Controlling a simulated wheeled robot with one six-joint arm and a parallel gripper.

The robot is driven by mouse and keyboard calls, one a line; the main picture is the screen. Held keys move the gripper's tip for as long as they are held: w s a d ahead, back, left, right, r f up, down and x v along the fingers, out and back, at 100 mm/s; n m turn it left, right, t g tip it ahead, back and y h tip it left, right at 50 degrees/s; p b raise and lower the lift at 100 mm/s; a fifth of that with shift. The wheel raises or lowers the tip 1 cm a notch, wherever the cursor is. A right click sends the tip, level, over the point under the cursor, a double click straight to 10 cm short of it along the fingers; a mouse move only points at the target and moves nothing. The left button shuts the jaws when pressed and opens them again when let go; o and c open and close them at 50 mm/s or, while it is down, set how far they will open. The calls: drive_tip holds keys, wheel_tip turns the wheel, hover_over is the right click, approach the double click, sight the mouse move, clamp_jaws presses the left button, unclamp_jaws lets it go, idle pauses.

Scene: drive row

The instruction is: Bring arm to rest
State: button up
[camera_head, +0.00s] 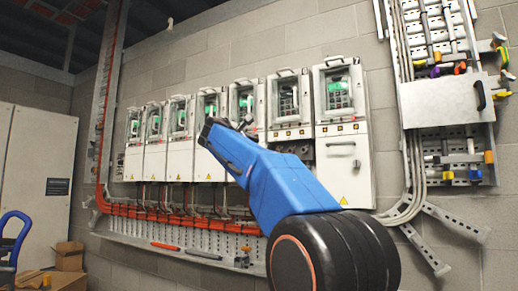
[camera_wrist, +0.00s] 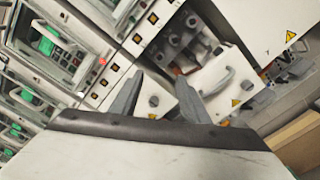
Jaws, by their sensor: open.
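My gripper shows in the wrist view (camera_wrist: 155,97) with two grey fingers spread apart and nothing between them. It faces the row of white drive cabinets. In the head view my blue arm reaches up and left from the lower middle, in front of the cabinets, and its fingertips cannot be made out there. One drive cabinet (camera_head: 343,165) stands at the right end of the row. Left of it a unit (camera_head: 291,135) has a dark open section below its panel. The wrist view also shows this open section (camera_wrist: 185,40) with a white handled part (camera_wrist: 215,75) beside it.
Orange cable trunking (camera_head: 180,215) and a perforated metal shelf (camera_head: 200,246) run below the cabinets. A cable rack with a white cover plate (camera_head: 440,100) is at the right.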

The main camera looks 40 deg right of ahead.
idle(0.3)
drive_tip(key=s+a+f+m+y, duration=0.3)
drive_tip(key=s+a+f, duration=0.7)
drive_tip(key=f, duration=1.1)
drive_tip(key=s+a+f+m+g+y, duration=0.1)
drive_tip(key=s+a+f+m+y, duration=0.3)
drive_tip(key=f, duration=1.7)
drive_tip(key=s+a+f+m+g+y, duration=0.1)
drive_tip(key=s+a+f+m+y, duration=0.3)
drive_tip(key=s+a+f+y, duration=0.5)
drive_tip(key=s+a+f, duration=0.9)
drive_tip(key=s+f, duration=0.2)
drive_tip(key=f, duration=0.2)
drive_tip(key=shift+s+y, duration=0.25)
drive_tip(key=shift+y, duration=0.05)
